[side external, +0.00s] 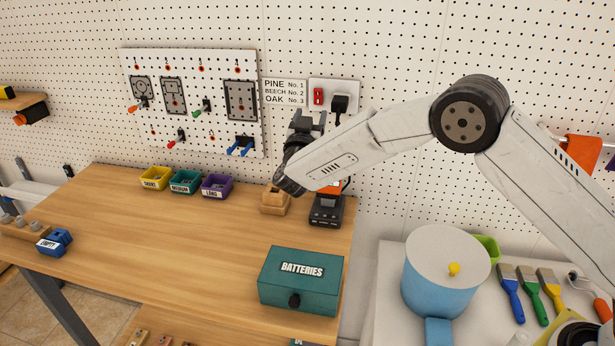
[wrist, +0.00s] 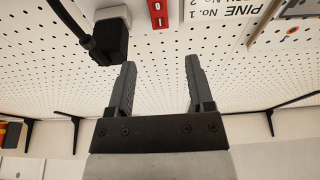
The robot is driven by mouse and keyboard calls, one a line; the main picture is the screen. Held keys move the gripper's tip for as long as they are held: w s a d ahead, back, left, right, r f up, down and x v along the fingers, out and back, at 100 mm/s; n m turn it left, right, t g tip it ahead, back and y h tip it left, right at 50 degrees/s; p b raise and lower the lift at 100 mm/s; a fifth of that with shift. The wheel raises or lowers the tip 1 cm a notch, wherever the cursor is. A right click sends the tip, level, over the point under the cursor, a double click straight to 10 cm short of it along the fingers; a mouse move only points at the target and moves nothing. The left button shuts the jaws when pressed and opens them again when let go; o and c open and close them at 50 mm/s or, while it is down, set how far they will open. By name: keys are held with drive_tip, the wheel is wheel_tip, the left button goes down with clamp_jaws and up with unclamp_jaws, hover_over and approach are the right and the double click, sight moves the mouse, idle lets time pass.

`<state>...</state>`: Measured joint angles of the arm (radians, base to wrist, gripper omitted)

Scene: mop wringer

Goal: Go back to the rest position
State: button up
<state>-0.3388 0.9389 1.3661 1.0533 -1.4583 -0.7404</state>
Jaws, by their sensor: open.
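My gripper (wrist: 160,80) shows in the wrist view with its two dark fingers apart and nothing between them. Beyond the fingers is bare white pegboard (wrist: 160,50). In the side external view my gripper (side external: 306,120) is raised above the back right of the wooden workbench (side external: 190,250), near the wall socket plate. The arm partly hides it there, and its fingertips are hard to make out. No rest position is marked in either view.
Below my gripper stand a wooden block (side external: 274,201) and a black charger (side external: 326,210) with an orange-topped item. A green batteries box (side external: 300,280) is at the bench's front right. A black plug (wrist: 108,42) and cable are close to the left finger. A blue bucket (side external: 440,285) stands right.

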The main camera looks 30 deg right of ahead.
idle(0.4)
drive_tip(key=s+d+f+n+g+y, duration=0.2)
drive_tip(key=s+f+n+g+y, duration=0.1)
drive_tip(key=s, duration=0.8)
drive_tip(key=s+d+f+n+g+y, duration=0.2)
drive_tip(key=s+f+g+y, duration=0.3)
drive_tip(key=s, duration=0.7)
drive_tip(key=s+d+f+n+g+y, duration=0.2)
drive_tip(key=s+f+n+g+y, duration=0.2)
drive_tip(key=s+y, duration=0.3)
drive_tip(key=s+f, duration=0.1)
drive_tip(key=s, duration=0.4)
drive_tip(key=shift+s+f+g, duration=0.2)
drive_tip(key=shift+g, duration=0.1)
drive_tip(key=shift+d, duration=0.1)
